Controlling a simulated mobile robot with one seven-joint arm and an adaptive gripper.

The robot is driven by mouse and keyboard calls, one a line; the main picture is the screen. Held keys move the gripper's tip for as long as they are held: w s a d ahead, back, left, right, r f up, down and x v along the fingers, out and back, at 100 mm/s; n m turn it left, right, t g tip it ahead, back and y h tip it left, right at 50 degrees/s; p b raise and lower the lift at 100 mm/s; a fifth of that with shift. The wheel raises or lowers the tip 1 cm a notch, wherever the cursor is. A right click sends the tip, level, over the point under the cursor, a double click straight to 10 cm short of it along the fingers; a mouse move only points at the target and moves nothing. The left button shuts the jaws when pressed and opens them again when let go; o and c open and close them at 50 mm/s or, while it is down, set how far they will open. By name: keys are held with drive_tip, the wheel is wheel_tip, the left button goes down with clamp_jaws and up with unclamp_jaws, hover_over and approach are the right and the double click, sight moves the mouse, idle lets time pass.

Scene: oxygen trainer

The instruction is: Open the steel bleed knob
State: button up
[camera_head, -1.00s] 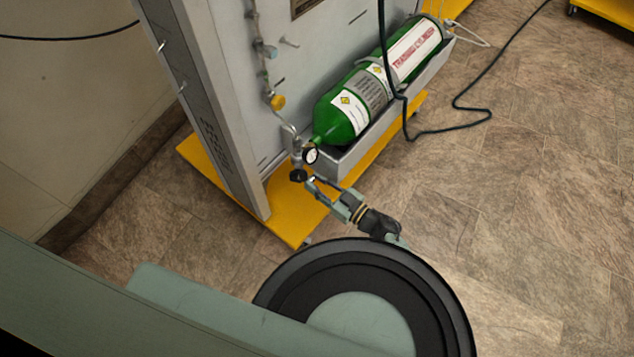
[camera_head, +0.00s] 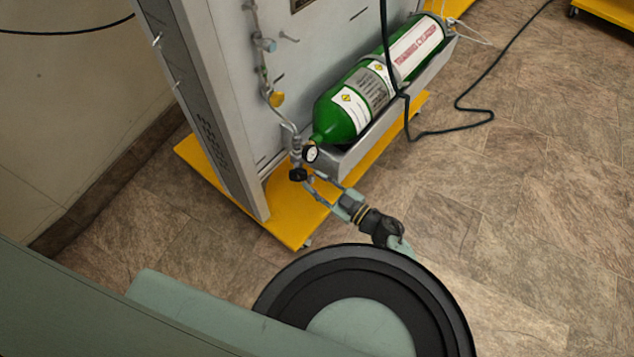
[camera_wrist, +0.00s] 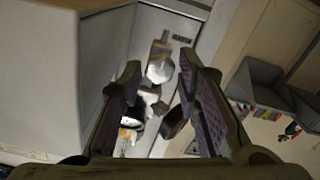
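A pipe and valve assembly (camera_head: 297,150) runs down the grey panel, with a black round knob (camera_head: 298,175) at its bottom end. My gripper (camera_head: 320,186) is beside this knob, to its lower right. In the wrist view my gripper (camera_wrist: 160,68) is open, with its dark padded fingers apart. A shiny steel fitting (camera_wrist: 160,66) shows between the fingertips, and a dark knob (camera_wrist: 174,121) lies lower between the fingers. I cannot tell for sure which part is the steel bleed knob, or whether a finger touches anything.
A green oxygen cylinder (camera_head: 340,118) lies in a grey tray (camera_head: 362,147) on the panel's right. A pressure gauge (camera_head: 311,154) sits by its neck. The yellow base (camera_head: 288,225) sticks out below. Floor at right is mostly clear.

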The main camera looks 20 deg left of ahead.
drive_tip(key=shift+o, duration=0.9)
drive_tip(key=v, duration=1.2)
